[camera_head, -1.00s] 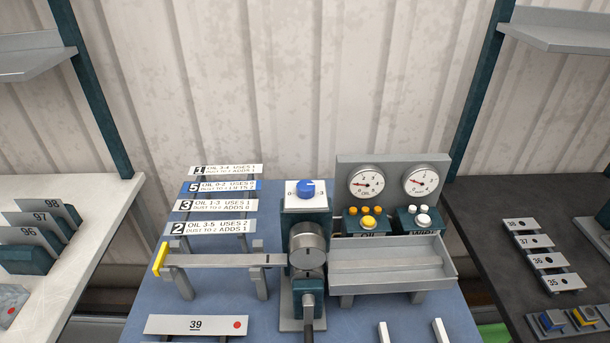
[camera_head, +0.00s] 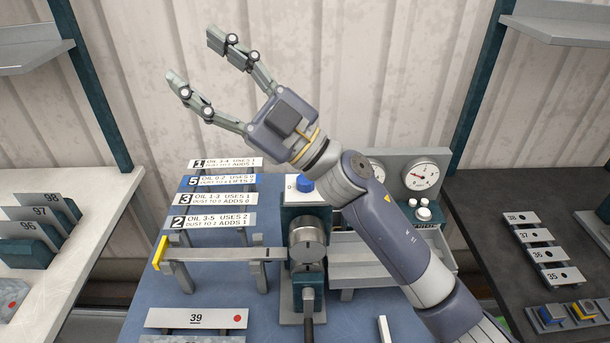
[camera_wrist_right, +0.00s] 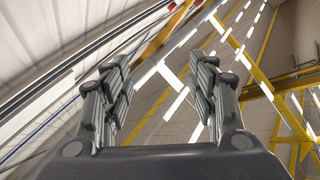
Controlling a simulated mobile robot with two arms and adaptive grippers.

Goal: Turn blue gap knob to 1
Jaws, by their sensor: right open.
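The blue gap knob (camera_head: 306,183) sits on a white plate on top of the teal bender post, partly hidden behind my right forearm. A "0" mark shows on the plate left of the knob; its other marks and the pointer are hidden. My right gripper (camera_head: 192,58) is open and empty, raised above and left of the knob, with its fingers pointing up and left. In the right wrist view, its two fingers (camera_wrist_right: 160,95) stand apart with nothing between them. My left gripper is not in view.
A grey round head (camera_head: 308,243) is below the knob, with a flat bar (camera_head: 215,256) to its left. Label strips (camera_head: 212,221) stand at left. A gauge (camera_head: 420,174) and white buttons (camera_head: 423,212) are at right, above a grey tray (camera_head: 345,270) partly behind my arm.

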